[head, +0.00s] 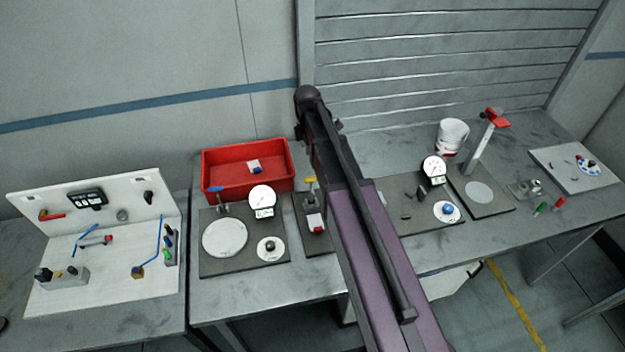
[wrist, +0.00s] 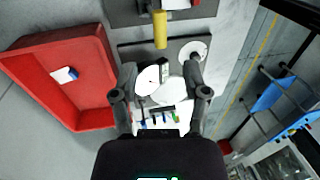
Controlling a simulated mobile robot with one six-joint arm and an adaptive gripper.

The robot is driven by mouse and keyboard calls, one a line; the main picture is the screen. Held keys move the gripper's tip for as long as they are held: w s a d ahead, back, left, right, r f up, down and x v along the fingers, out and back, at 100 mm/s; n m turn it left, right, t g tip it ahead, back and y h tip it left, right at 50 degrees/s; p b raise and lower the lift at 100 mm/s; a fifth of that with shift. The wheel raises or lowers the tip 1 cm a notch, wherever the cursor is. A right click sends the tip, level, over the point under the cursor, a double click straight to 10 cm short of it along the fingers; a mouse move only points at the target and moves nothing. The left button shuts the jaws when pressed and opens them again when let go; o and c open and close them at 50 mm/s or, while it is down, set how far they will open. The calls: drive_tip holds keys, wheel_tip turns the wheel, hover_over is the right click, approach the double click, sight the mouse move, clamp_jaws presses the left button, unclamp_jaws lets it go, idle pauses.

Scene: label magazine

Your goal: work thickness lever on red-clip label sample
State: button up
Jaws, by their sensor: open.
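A lever with a yellow handle (head: 310,180) stands on a small dark plate in the head view. The handle also shows upright in the wrist view (wrist: 160,30). A white label sample with a red clip (head: 316,222) lies at the front of that plate; only its edge shows at the top of the wrist view. My gripper (wrist: 160,72) is open in the wrist view, with nothing seen held between its fingers. It hangs over the neighbouring dial-gauge plate, apart from the yellow handle. In the head view I cannot make out its fingers behind my arm.
A red tray (head: 248,193) with a blue-and-white label sample (head: 254,166) stands behind the plates. The dial gauge (head: 262,199) has a blue-handled lever (head: 215,190) beside it. A white board (head: 105,285) stands at left; a second gauge (head: 434,170) and white bucket (head: 452,136) stand right.

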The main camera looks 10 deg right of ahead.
sight(312, 177)
drive_tip(key=shift+s+f+b, duration=0.25)
drive_tip(key=shift+f+b, duration=1)
drive_tip(key=shift+f, duration=0.1)
drive_tip(key=shift+s+f+b, duration=0.2)
drive_tip(key=shift+f+b, duration=1)
drive_tip(key=shift+f, duration=0.15)
drive_tip(key=shift+s+f+b, duration=0.25)
drive_tip(key=shift+f+b, duration=1)
drive_tip(key=shift+f, duration=0.1)
clamp_jaws()
